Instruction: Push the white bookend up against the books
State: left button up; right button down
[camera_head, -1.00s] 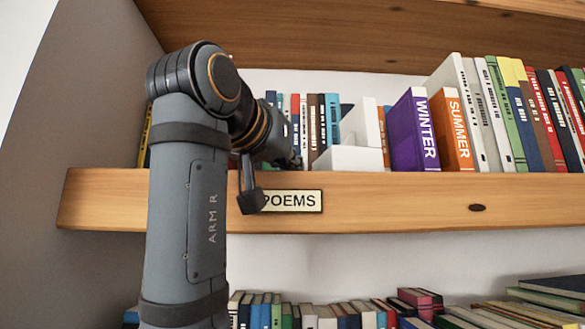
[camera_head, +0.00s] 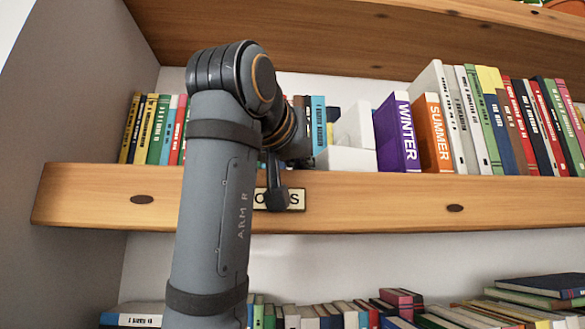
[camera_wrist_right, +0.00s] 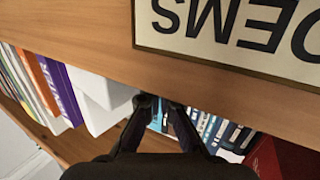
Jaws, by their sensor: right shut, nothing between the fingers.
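The white bookend (camera_head: 348,158) stands on the wooden shelf, left of the purple WINTER book (camera_head: 397,132) and the orange SUMMER book (camera_head: 433,135). In the head view its right side is close to WINTER; I cannot tell whether they touch. My right gripper is mostly hidden behind its arm there. In the right wrist view, upside down, the right gripper (camera_wrist_right: 159,101) is shut and empty, with its fingertips beside the white bookend (camera_wrist_right: 100,103); contact is unclear. WINTER (camera_wrist_right: 62,92) shows beyond the bookend. My left gripper is not in view.
The shelf's front edge (camera_head: 380,200) carries a POEMS plate (camera_head: 293,199), partly covered by my right arm. Books (camera_head: 150,130) stand at the shelf's left, and blue-spined books (camera_wrist_right: 218,130) lie close to my fingers. A lower shelf holds more books (camera_head: 410,300).

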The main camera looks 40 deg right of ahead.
aim_at(355, 169)
jog(key=shift+s+d+b, duration=0.15)
jog(key=shift+s+d, duration=0.5)
jog(key=shift+d, duration=0.35)
jog(key=shift+s+d+b, duration=0.15)
jog(key=shift+s+d, duration=0.45)
jog(key=shift+d, duration=0.35)
jog(key=shift+d, duration=0.1)
jog(key=shift+s+d+f+b, duration=0.1)
jog(key=shift+s+d+b, duration=0.1)
jog(key=shift+s+d, duration=0.5)
jog(key=shift+s+d+f+b, duration=0.15)
jog(key=shift+s+d, duration=0.2)
jog(key=shift+d, duration=0.55)
jog(key=shift+s+d+r, duration=0.1)
jog(key=shift+s+d, duration=0.1)
jog(key=shift+d, duration=0.2)
jog(key=shift+w+a, duration=0.2)
jog(key=shift+a, duration=0.1)
